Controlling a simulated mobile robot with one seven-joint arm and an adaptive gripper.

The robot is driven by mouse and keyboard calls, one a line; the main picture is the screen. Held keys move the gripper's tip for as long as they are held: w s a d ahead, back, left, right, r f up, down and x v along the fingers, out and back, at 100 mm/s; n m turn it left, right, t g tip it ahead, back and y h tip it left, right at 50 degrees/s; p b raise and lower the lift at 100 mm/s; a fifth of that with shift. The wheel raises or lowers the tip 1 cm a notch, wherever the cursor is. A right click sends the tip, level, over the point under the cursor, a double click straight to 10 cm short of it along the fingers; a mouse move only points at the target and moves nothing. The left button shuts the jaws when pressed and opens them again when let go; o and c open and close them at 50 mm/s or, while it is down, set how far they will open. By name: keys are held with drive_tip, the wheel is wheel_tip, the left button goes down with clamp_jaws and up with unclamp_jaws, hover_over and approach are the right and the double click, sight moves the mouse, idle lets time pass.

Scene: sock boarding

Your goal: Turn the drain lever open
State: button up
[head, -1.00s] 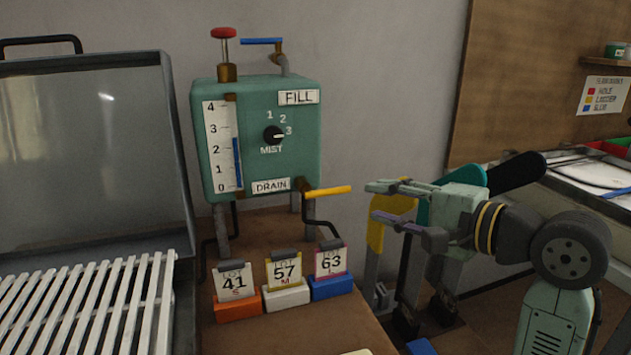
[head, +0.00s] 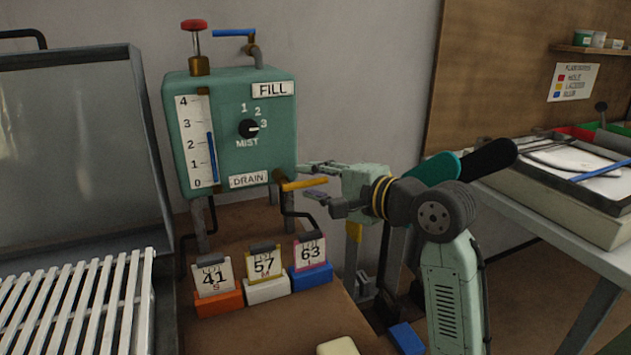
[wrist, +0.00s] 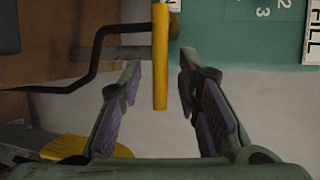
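The drain lever is a yellow handle (head: 304,184) at the lower right of the green tank (head: 228,150), right of the DRAIN label (head: 249,179). It sticks out sideways to the right. In the wrist view the yellow lever (wrist: 160,60) points down the picture, its free end between my gripper's fingers (wrist: 160,95). The fingers are apart, with a gap on each side of the lever. In the head view my gripper (head: 318,182) is at the lever's free end, from the right.
A blue fill lever (head: 234,32) and a red knob (head: 194,25) stand above the tank. A dark bent pipe (wrist: 75,75) runs beside the lever. Lot cards 41 (head: 216,278), 57 (head: 265,264) and 63 (head: 311,252) stand below on coloured blocks. A slatted rack (head: 75,305) is at left.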

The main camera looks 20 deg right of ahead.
drive_tip(key=shift+c, duration=0.3)
clamp_jaws()
idle(0.6)
